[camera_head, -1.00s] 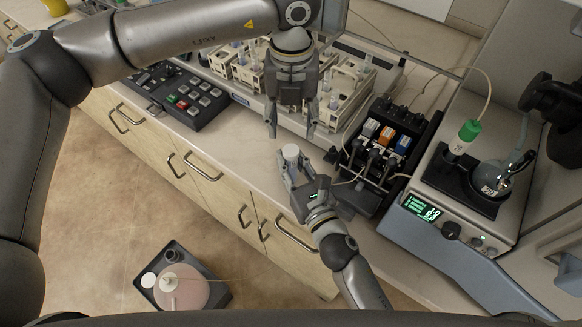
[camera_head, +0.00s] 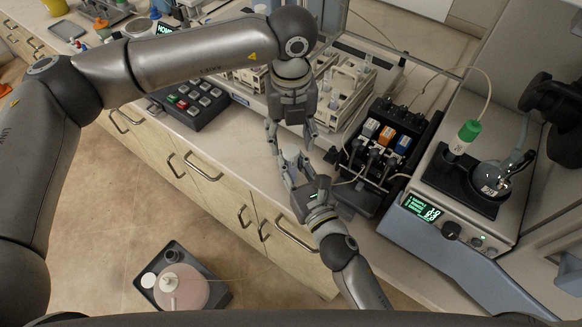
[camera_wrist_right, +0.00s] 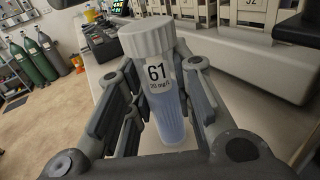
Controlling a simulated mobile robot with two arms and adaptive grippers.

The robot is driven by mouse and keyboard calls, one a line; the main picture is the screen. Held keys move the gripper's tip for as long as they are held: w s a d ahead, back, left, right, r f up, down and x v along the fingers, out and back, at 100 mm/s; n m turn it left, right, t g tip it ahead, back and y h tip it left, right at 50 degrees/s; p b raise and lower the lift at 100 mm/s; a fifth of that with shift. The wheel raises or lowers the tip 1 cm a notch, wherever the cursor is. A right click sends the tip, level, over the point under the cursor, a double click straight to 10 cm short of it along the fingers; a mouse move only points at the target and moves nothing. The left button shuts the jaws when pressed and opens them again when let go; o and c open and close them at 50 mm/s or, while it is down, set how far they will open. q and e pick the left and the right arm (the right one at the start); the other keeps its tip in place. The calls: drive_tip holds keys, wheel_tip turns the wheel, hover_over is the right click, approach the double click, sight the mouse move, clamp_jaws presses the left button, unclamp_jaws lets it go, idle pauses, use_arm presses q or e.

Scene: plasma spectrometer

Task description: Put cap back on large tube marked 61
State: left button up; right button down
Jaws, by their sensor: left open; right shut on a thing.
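The large tube (camera_wrist_right: 168,124) marked 61 is clear with bluish contents and stands roughly upright in the right wrist view. A white ribbed cap (camera_wrist_right: 147,40) sits on its top; I cannot tell how tightly it is seated. My right gripper (camera_wrist_right: 160,100) is shut around the tube's body, with fingers on both sides. In the head view, my right gripper (camera_head: 296,170) is over the counter's front part. My left gripper (camera_head: 291,142) is open, pointing down just behind and above it in that picture. The left gripper partly hides the cap and tube there.
Racks of tubes (camera_head: 345,90) stand behind my grippers. A black pump unit (camera_head: 385,150) with coloured blocks is close on the right, beside the instrument with a green display (camera_head: 422,208). A button panel (camera_head: 190,100) lies left. A tray with a bottle (camera_head: 182,288) is on the floor.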

sight(291, 150)
use_arm(q)
drive_tip(key=shift+f, duration=1.75)
